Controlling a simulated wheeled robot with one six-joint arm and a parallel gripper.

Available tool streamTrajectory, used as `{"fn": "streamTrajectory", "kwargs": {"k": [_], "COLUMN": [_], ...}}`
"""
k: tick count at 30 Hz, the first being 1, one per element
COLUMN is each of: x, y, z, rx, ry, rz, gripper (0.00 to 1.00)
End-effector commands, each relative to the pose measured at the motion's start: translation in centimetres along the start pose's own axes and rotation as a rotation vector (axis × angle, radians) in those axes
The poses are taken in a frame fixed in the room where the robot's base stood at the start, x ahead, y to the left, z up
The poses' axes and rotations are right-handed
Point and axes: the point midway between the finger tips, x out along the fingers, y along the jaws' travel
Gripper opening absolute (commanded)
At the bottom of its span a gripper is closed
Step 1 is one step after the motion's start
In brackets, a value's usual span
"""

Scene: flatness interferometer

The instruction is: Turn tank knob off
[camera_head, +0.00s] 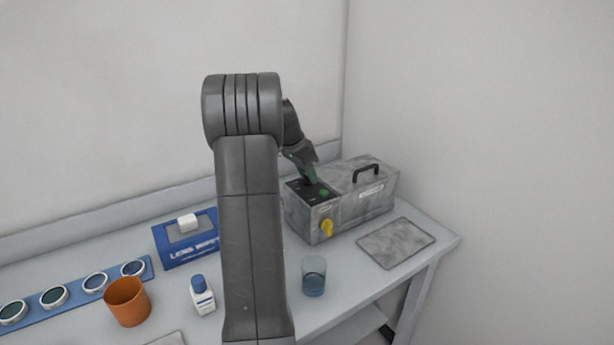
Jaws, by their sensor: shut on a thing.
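A grey mottled metal tank (362,207) with a lid and black handle stands at the right of the bench. A dark control panel (294,187) is on its left top, with a round green part (323,192) on it. My gripper (311,181) reaches down to this panel, beside the green part. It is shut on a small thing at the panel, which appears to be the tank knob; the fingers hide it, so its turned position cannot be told.
A blue lens-wipes box (185,247), a white bottle (202,296), an orange cup (127,301) and a blue rack (75,298) of round lenses stand left. A clear glass (314,276) stands before the tank, a grey plate (396,243) right of it. My arm hides the middle.

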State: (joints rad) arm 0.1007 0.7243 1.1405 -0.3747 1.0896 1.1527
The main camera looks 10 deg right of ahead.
Motion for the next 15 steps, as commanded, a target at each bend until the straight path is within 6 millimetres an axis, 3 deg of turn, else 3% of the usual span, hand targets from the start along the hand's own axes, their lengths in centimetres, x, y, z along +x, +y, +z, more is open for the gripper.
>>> {"fn": "streamTrajectory", "kwargs": {"k": [15], "x": [-0.06], "y": [-0.13], "z": [-0.02], "rx": [0.119], "ry": [0.0], "rz": [0.047], "gripper": [0.14]}}
